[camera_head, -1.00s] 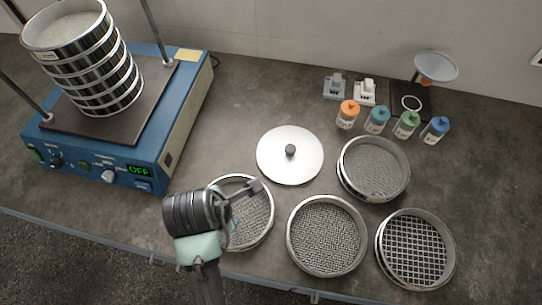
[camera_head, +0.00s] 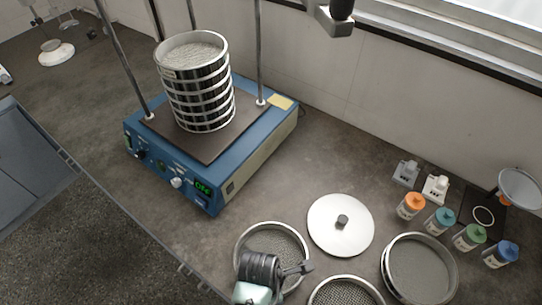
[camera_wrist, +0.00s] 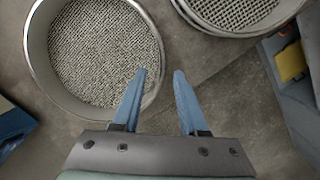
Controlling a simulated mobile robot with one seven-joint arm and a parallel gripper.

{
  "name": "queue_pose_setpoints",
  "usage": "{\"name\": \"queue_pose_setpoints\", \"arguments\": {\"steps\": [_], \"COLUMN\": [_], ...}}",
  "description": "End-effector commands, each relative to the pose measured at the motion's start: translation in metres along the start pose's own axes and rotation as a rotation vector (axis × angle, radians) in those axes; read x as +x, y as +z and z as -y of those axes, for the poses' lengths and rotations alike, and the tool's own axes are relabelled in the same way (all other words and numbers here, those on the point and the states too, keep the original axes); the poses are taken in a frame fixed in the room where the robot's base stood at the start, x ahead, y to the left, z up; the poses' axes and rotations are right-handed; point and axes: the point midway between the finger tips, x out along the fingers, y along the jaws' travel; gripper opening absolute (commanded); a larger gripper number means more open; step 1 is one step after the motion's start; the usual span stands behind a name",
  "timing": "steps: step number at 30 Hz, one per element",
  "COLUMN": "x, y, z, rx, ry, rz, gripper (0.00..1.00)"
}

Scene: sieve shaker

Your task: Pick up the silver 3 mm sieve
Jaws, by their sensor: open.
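Several loose silver sieves lie on the bench; no size marking is readable, so I cannot tell which is 3 mm. In the head view, a leftmost sieve (camera_head: 270,238) is partly covered by my arm, a middle sieve (camera_head: 343,291) is cut off at the bottom, and another sieve (camera_head: 420,268) lies at the right. In the wrist view, my gripper (camera_wrist: 160,78) is open and empty. Its left finger overlaps the rim of a woven-mesh sieve (camera_wrist: 97,48); I cannot tell if they touch. A coarser-mesh sieve (camera_wrist: 238,10) shows at the top right.
A blue shaker (camera_head: 245,150) carries a sieve stack (camera_head: 200,95) between upright rods. A white lid (camera_head: 340,240) with a dark knob lies beside the sieves. Several capped bottles (camera_head: 440,221) stand at the right. Bare bench lies between shaker and lid.

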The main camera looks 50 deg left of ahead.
Motion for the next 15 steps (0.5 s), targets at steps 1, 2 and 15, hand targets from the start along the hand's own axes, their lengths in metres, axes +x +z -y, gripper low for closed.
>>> {"name": "queue_pose_setpoints", "arguments": {"steps": [1, 2, 15], "x": [0.005, 0.009, 0.046], "y": [-0.001, -0.001, -0.003], "z": [0.001, 0.001, 0.002], "rx": [0.000, 0.000, 0.001], "ry": [-0.003, -0.003, 0.000], "rz": [-0.002, -0.002, 0.000], "gripper": [0.42, 0.42, 0.42]}}
